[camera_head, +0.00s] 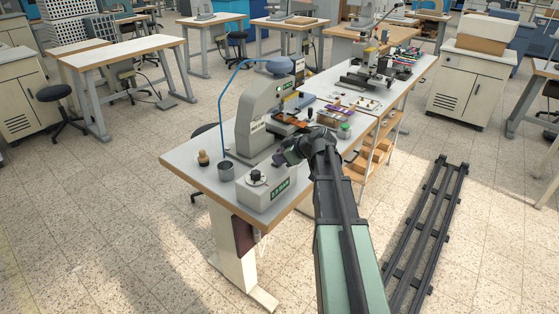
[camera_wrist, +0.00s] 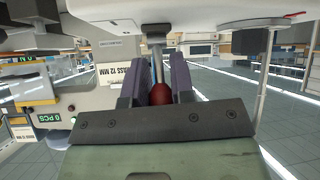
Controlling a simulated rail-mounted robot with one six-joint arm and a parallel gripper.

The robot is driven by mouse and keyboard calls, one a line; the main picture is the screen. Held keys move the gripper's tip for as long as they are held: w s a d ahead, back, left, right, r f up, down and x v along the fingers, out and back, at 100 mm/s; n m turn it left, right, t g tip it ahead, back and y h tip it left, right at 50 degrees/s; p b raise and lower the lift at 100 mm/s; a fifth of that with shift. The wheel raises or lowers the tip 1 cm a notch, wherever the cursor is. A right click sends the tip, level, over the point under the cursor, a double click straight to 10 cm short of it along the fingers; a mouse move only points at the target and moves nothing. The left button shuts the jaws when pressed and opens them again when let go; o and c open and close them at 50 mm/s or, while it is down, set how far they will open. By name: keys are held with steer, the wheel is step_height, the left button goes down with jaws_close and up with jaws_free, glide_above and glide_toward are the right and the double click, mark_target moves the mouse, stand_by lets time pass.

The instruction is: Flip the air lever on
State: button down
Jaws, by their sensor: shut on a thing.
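The air lever shows in the wrist view as a metal rod with a red knob (camera_wrist: 160,94), with the rod running up to the machine body. My gripper (camera_wrist: 156,78) has its two dark purple-grey fingers on either side of the lever, shut on it around the knob. In the head view my gripper (camera_head: 284,158) is at the near side of the stamping press (camera_head: 258,112), beside the grey control box (camera_head: 265,190). I cannot make out the lever there, as my gripper and wrist cover that spot.
The press stands on a long workbench (camera_head: 190,162). A dark cup (camera_head: 226,171) and a small brass-coloured piece (camera_head: 203,158) are left of the control box. Floor rails (camera_head: 428,240) run at right.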

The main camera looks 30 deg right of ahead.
steer(key=shift+t, duration=0.3)
steer(key=c, duration=1.1)
jaws_free()
steer(key=shift+s, duration=0.1)
steer(key=p+v, duration=0.5)
steer(key=v, duration=0.5)
steer(key=shift+s+d+r+p, duration=0.2)
steer(key=shift+s+d+p, duration=0.1)
